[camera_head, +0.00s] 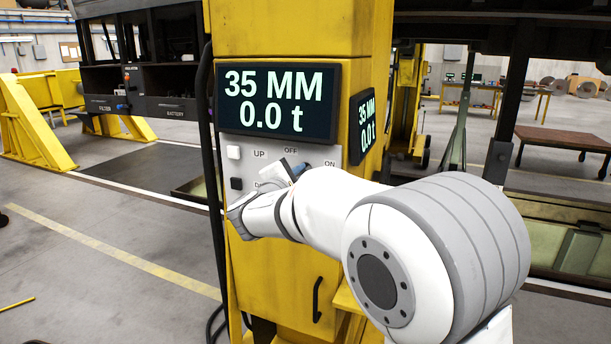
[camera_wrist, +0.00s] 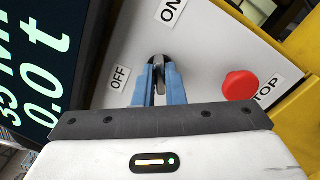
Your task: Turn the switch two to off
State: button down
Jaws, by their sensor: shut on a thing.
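Switch two (camera_wrist: 160,86) is a small metal lever on a dark base on the grey control panel (camera_wrist: 122,45). In the wrist view its OFF label is at left and its ON label is above. My gripper (camera_wrist: 160,72) has its two blue fingers shut on the lever, one on each side. I cannot tell for certain which label the lever points at. In the head view my gripper (camera_head: 291,168) is at the panel just below the OFF label, and my wrist and arm hide the switch and much of the panel.
A red STOP button (camera_wrist: 240,85) sits close to the right of my fingers in the wrist view. The yellow lifting column (camera_head: 265,270) carries a display (camera_head: 275,100) reading 35 MM and 0.0 t. White (camera_head: 233,152) and black (camera_head: 237,184) buttons are left of my gripper.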

jog(key=shift+s+f+n+p, duration=0.15)
jog(key=shift+n+p, duration=0.4)
jog(key=shift+n, duration=1.4)
jog(key=shift+w+f+n+p, duration=0.15)
jog(key=shift+n+p, duration=0.4)
jog(key=shift+n, duration=1.35)
jog(key=shift+s+f+n+p, duration=0.1)
jog(key=shift+f+n+p, duration=0.3)
jog(key=shift+n, duration=1.55)
jog(key=shift+r, duration=0.15)
jog(key=c, duration=1.7)
grip_release()
jog(key=shift+o, duration=1)
jog(key=shift+r, duration=0.25)
